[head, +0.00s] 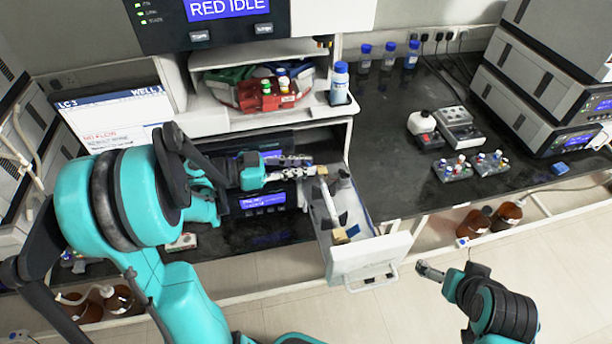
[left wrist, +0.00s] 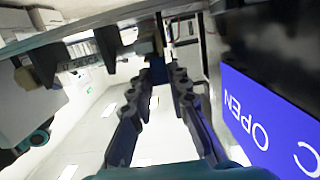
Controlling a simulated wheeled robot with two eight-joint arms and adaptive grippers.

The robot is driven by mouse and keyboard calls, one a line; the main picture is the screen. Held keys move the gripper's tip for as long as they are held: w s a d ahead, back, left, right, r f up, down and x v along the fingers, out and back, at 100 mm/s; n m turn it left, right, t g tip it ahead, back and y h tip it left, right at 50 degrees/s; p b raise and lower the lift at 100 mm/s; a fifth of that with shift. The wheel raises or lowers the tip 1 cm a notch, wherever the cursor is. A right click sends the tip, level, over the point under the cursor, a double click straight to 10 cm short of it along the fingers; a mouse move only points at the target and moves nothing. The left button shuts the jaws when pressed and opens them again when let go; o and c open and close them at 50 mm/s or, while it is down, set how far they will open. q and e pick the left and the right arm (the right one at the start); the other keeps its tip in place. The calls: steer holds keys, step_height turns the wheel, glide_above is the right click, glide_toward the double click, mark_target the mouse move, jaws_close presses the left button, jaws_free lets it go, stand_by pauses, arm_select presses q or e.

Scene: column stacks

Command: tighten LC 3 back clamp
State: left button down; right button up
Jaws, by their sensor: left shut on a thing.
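The LC 3 drawer (head: 372,258) is pulled out of the instrument, with its white front facing down in the head view. Inside it are a long grey column part and a tan clamp piece (head: 340,237) near the front. My left gripper (head: 318,171) reaches in from the left at the drawer's back end. It is shut on a small part there, likely the back clamp, which the fingers mostly hide. In the left wrist view the fingertips (left wrist: 163,75) close around a dark piece. My right gripper (head: 431,271) hangs empty-looking right of the drawer; its jaw opening is unclear.
A display reading RED IDLE (head: 228,8) is above. A blue-capped bottle (head: 340,84) stands on the instrument's top. Vial racks (head: 452,170) sit on the black bench. Brown bottles (head: 505,217) stand below it.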

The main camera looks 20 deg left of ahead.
arm_select(q)
steer(key=shift+s+a+f+t+h+b, duration=0.2)
steer(key=shift+f+t+h+b, duration=0.4)
steer(key=shift+b, duration=0.8)
steer(key=shift+r, duration=0.2)
steer(key=c, duration=1.4)
jaws_free()
steer(key=shift+c, duration=0.2)
steer(key=v, duration=1.2)
steer(key=shift+f, duration=0.1)
